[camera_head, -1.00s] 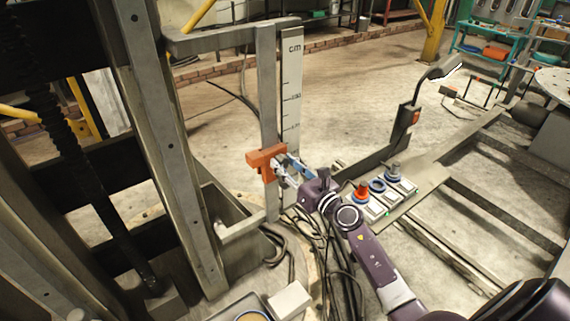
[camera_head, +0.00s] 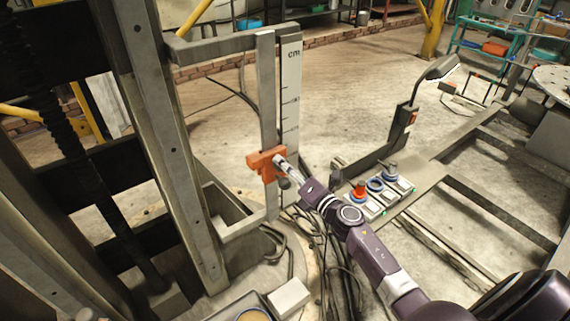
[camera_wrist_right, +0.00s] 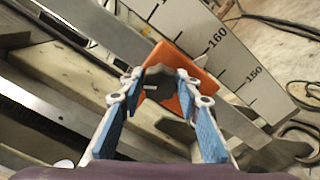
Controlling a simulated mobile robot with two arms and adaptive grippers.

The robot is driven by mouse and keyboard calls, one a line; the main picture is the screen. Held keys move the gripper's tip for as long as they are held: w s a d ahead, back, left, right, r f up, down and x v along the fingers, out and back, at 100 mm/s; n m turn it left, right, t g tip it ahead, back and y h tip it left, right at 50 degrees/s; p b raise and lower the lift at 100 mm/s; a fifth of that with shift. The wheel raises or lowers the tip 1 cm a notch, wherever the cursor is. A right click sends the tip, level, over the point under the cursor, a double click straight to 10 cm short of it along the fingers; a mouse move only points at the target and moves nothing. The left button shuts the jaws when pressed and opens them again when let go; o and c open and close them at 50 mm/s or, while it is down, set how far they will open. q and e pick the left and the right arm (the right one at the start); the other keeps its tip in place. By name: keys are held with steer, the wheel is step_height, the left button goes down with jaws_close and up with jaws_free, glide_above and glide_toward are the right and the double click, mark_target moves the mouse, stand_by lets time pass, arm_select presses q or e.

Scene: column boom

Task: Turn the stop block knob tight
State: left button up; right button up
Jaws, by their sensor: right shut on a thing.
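The orange stop block (camera_head: 262,162) sits on the upright grey bar (camera_head: 267,90) beside the white cm scale. It also shows in the wrist view (camera_wrist_right: 185,107), close to the 160 mark. Its dark knob (camera_wrist_right: 158,83), with a pale line on it, faces the wrist camera. My right gripper (camera_head: 283,163) reaches the block from the right in the head view. In the wrist view its blue-padded fingers (camera_wrist_right: 160,88) are shut on the knob, one on each side. The knob is hard to make out in the head view. My left gripper is not in view.
A control panel with a red button (camera_head: 359,190) is to the right, near a lamp-like post (camera_head: 407,118). Cables (camera_head: 318,245) lie on the floor below. A steel column (camera_head: 165,130) stands left.

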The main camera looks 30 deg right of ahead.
steer(key=m+p, duration=0.1)
steer(key=m, duration=0.4)
steer(key=shift+f, duration=0.1)
steer(key=shift+m, duration=0.3)
stand_by(0.4)
steer(key=o, duration=1.1)
steer(key=shift+d, duration=0.1)
